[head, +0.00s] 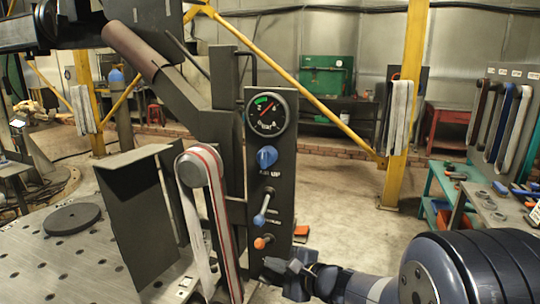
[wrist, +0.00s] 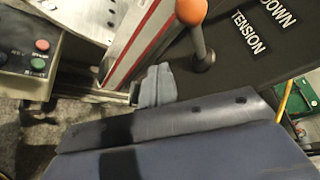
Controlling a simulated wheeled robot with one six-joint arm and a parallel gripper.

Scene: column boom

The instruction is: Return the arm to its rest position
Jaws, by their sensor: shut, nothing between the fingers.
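My gripper (head: 284,270) is at the lower middle of the head view, at the end of my arm, which comes in from the lower right. It is just below and right of the orange-knobbed lever (head: 262,242) at the bottom of the dark control panel (head: 269,165). In the wrist view the closed fingertips (wrist: 157,86) sit beside the red-striped belt (wrist: 140,45). The orange-knobbed lever (wrist: 200,45) stands to their upper right, with a visible gap. The gripper is shut and holds nothing. I cannot tell whether the fingers touch the belt or the panel.
The panel also carries a gauge (head: 268,115), a blue knob (head: 266,157) and a blue-tipped lever (head: 262,208). A perforated metal table (head: 50,260) is at left. A teal bench (head: 442,180) stands at right. Open floor (head: 340,215) lies behind my arm.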

